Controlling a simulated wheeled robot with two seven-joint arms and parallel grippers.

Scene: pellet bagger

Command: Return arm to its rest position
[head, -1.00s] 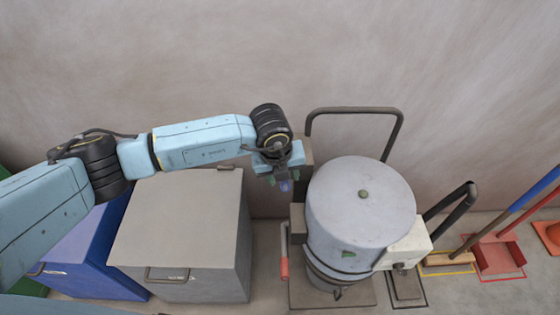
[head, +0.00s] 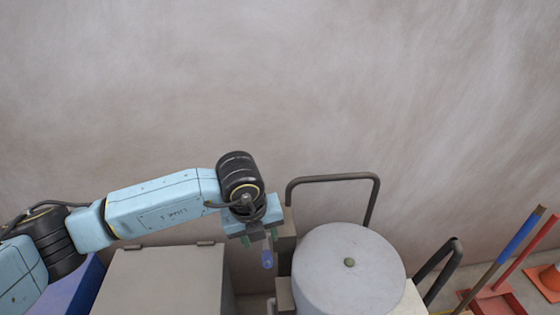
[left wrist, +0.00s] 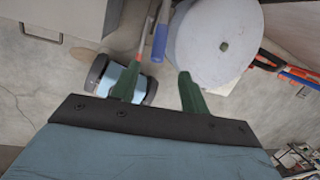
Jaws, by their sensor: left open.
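My left gripper (head: 258,240) is open, with its dark green fingers pointing down, left of the pale grey drum (head: 345,285). A blue handle (head: 267,260) shows just below the fingertips. In the left wrist view my left gripper (left wrist: 158,85) has its fingers spread, and the blue handle (left wrist: 160,35) stands beyond the gap between them, not gripped. The drum (left wrist: 212,45) is beyond the right finger there. My left arm reaches in from the left, still extended over the bins. My right gripper is not in view.
A grey lidded bin (head: 160,280) and a blue bin (head: 72,287) stand under my left arm. A dark bent rail (head: 335,178) rises behind the drum. The wall above is clear.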

